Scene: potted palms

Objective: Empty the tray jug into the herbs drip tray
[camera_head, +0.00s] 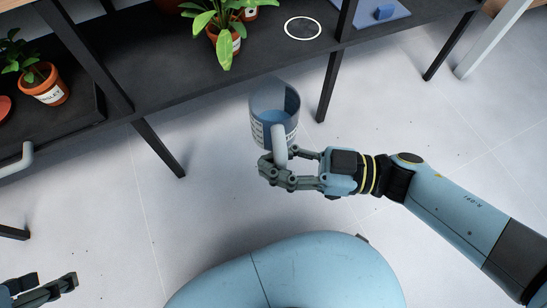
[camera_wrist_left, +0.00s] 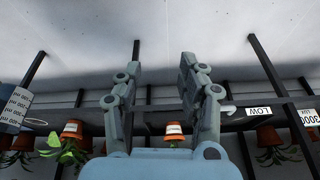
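The tray jug (camera_head: 262,104) is a grey-blue, open-topped vessel with blue liquid inside and printed lettering on its side. My right gripper (camera_head: 276,168) is shut on its handle and holds it upright above the floor, in front of the dark shelf. Part of the jug shows at the left edge of the left wrist view (camera_wrist_left: 14,108). My left gripper (camera_head: 72,281) is low at the left of the head view, away from the jug. Its fingers stand apart and empty in the left wrist view (camera_wrist_left: 160,70). I cannot make out a herbs drip tray for certain.
A dark shelf (camera_head: 180,70) with black legs runs across the back. It bears a labelled terracotta herb pot (camera_head: 48,92), a leafy plant pot (camera_head: 234,44), a white ring (camera_head: 303,28) and a blue mat (camera_head: 358,18). A reddish edge (camera_head: 4,107) shows far left. Pale floor is clear.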

